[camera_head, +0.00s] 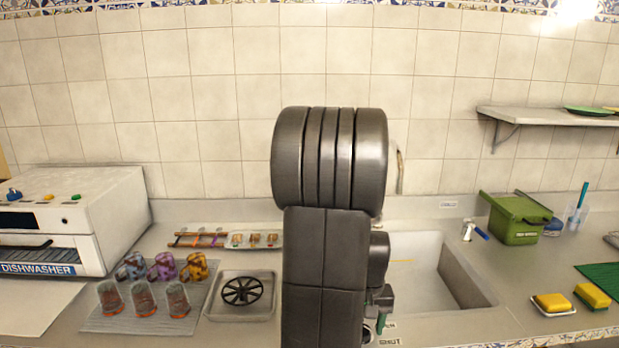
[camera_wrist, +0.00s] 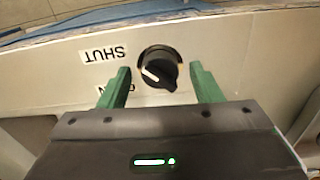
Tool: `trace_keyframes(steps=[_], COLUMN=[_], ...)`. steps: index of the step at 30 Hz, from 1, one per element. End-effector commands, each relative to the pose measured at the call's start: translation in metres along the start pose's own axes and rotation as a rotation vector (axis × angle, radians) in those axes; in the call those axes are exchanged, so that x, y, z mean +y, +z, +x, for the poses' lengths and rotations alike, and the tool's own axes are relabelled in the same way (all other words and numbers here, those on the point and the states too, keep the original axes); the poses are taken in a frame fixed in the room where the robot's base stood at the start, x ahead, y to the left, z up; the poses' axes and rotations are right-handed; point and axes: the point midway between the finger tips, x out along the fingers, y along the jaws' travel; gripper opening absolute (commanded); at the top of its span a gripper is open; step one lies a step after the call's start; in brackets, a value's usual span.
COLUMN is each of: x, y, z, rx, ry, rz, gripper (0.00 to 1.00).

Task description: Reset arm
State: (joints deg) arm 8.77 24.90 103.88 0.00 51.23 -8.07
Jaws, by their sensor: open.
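My gripper (camera_wrist: 160,86) shows in the wrist view with two green fingers spread apart. A black round knob (camera_wrist: 157,68) with a white pointer line sits on a pale panel just beyond the fingertips, between them in the picture. I cannot tell whether the fingers touch it. A label reading SHUT (camera_wrist: 103,54), upside down in this view, is beside the knob, and another label is partly hidden by the left finger. In the head view my dark arm stands upright in the middle and hides most of the gripper, with a bit of green low at its right side.
A sink (camera_head: 462,280) lies right of my arm. A white dishwasher (camera_head: 95,215) stands at left, near several cups and glasses on a grey mat (camera_head: 100,324). A green box (camera_head: 516,221) and yellow sponges (camera_head: 553,304) are at right. A shelf (camera_head: 540,117) juts from the wall.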

Motion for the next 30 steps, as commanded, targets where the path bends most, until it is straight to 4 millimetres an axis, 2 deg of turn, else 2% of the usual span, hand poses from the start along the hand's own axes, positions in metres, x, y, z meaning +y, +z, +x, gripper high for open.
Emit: trace_keyframes(steps=[24, 30], x=[0.0, 0.0], y=[-0.0002, -0.0001], z=[0.0003, 0.0001], rx=[0.0, 0.001], ry=[0.0, 0.0], rz=[-0.661, -0.777], gripper=[0.59, 0.59])
